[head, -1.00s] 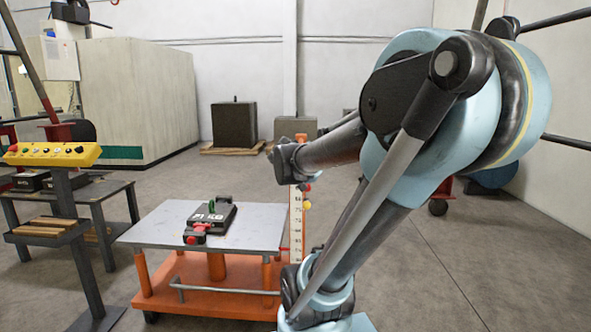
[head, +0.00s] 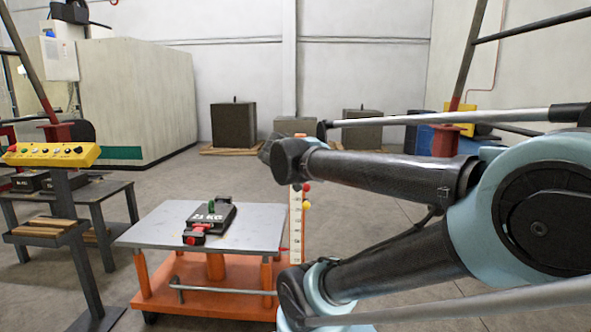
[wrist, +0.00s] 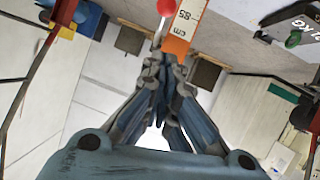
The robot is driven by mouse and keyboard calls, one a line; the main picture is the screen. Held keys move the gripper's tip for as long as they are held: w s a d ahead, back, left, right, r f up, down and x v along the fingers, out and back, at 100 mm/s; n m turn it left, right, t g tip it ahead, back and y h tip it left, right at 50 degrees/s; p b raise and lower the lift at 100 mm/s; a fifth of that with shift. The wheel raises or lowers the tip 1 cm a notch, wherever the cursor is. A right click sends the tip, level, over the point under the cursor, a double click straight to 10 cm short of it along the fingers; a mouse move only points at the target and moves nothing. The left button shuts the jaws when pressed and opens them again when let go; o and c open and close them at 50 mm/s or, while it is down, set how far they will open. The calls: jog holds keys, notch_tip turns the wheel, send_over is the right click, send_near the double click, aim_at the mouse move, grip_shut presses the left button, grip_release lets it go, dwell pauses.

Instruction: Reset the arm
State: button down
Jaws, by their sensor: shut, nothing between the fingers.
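My gripper (wrist: 172,78) is shut and empty in the wrist view, its blue-grey fingers drawn together. Beyond its tips is the measuring post (wrist: 181,30), with an orange top and a red knob. In the head view my forearm reaches in from the right, nearly level, its end above and right of the lift table (head: 160,228). The gripper's fingers are not clear there. The black mould base (head: 222,214) marked 21 KG, with a green knob and a red part, rests on that table, apart from my arm. Part of it shows in the wrist view (wrist: 300,28).
The measuring post (head: 295,225) stands at the table's right edge, close to my forearm. A yellow button panel (head: 50,154) and a dark bench (head: 112,186) are at left. Several dark blocks (head: 233,126) stand on pallets at the back. Floor is open behind the table.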

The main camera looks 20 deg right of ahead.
jog(key=s+d+f+g+y, duration=0.15)
jog(key=s+f+g, duration=0.35)
jog(key=s+f, duration=0.5)
jog(key=s+a+f+n+g+y, duration=0.3)
jog(key=s+a+f, duration=0.4)
jog(key=f, duration=0.6)
jog(key=s+g+y, duration=0.1)
jog(key=s, duration=0.1)
jog(key=shift+s+f+g, duration=0.2)
jog(key=shift+s+g, duration=0.1)
jog(key=shift+y, duration=0.25)
